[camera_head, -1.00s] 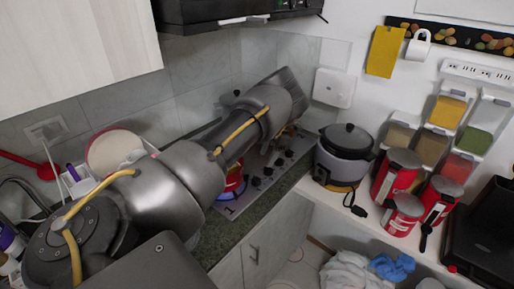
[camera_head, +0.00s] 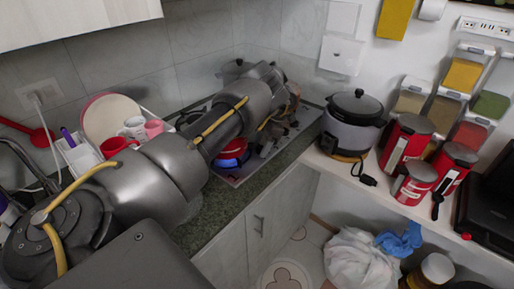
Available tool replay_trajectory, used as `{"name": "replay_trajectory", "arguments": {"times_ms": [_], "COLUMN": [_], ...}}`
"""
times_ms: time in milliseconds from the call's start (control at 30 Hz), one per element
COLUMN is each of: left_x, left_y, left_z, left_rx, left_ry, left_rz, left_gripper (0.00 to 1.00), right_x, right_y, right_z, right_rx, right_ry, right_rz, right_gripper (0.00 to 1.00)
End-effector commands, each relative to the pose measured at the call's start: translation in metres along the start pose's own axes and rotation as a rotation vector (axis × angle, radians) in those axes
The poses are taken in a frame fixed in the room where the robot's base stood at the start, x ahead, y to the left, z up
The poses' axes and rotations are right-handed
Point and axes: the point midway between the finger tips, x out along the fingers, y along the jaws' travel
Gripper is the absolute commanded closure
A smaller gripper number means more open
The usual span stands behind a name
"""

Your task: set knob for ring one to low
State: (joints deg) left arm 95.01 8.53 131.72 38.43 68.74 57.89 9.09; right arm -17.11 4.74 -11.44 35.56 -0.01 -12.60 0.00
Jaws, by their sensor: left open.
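The stove top (camera_head: 236,180) is on the counter at the middle, largely hidden behind my left arm. One ring with a red and blue glow or pan (camera_head: 232,156) shows just below my arm. The row of small black knobs (camera_head: 266,150) runs along the stove's right front edge, partly covered by my gripper, and their settings are too small to read. My left gripper (camera_head: 282,122) is open over the far part of the knob row; whether it touches a knob cannot be told. My right gripper is out of view.
A rice cooker (camera_head: 351,125) stands on the white shelf right of the stove, close to my left gripper. Red canisters (camera_head: 405,145) and spice dispensers (camera_head: 462,75) are further right. A dish rack with a plate (camera_head: 112,122) and mugs is left of my arm.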

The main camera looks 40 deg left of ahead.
Motion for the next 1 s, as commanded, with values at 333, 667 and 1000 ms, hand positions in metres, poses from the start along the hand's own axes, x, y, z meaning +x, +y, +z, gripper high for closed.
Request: {"name": "replay_trajectory", "arguments": {"times_ms": [333,667,1000], "left_x": [0.0,-0.0001,-0.0022], "left_y": [-0.0001,-0.0001,-0.0008], "left_z": [0.0002,0.0002,-0.0003], "left_rx": [0.0,0.001,0.088], "left_ry": [0.0,0.0,0.002], "left_rz": [0.0,0.0,0.038], "left_gripper": [0.55,0.88,0.88], "right_x": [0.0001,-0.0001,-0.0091], "right_y": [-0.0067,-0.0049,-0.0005], "right_z": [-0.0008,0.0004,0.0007], "right_rx": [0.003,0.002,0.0], "right_ry": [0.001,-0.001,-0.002], "right_rz": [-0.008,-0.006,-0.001], "right_gripper": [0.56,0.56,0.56]}}
